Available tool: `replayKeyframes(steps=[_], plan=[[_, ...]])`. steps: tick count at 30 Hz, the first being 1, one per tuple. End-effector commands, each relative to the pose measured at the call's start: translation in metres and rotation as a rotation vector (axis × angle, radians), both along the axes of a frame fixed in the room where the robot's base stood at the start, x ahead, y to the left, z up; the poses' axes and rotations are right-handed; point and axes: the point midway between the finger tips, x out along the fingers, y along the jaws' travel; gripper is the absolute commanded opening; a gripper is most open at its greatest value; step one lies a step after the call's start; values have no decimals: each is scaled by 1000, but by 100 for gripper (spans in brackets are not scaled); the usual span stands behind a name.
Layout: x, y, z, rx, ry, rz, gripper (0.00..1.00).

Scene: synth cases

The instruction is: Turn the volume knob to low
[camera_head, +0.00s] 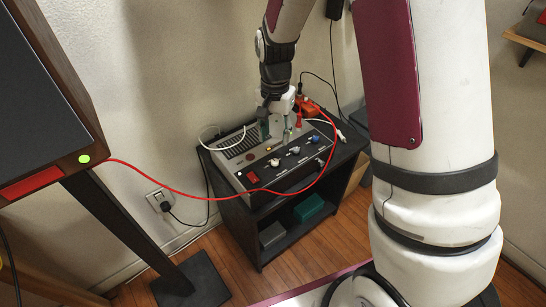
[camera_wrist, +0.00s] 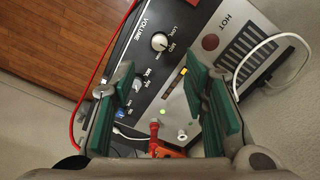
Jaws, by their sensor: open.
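The volume knob (camera_wrist: 159,41) is a round pale knob beside the printed word VOLUME in the wrist view, with small LOW and MED labels near it. In the head view, the knob (camera_head: 275,162) sits on the sloped front of a grey device (camera_head: 240,150), nearest the red switch. The knob's exact setting is too small to read. My gripper (camera_wrist: 160,82) has its green fingers spread apart with nothing between them. In the head view, my gripper (camera_head: 276,129) points down over the back part of the device, behind the knob and apart from it.
Two more knobs, a white one (camera_wrist: 137,84) and a blue one (camera_wrist: 118,112), sit beside the volume knob. A red switch (camera_head: 253,177) is at its other side. A red cable (camera_head: 200,197) loops across the device's front.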

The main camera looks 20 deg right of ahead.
Motion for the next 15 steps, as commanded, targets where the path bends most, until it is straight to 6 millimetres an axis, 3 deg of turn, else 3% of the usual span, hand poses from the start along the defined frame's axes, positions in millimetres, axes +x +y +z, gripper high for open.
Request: replayKeyframes(steps=[9,15], plan=[[0,0,-65,1,4,0,41],[0,0,-92,0,1,1,41]])
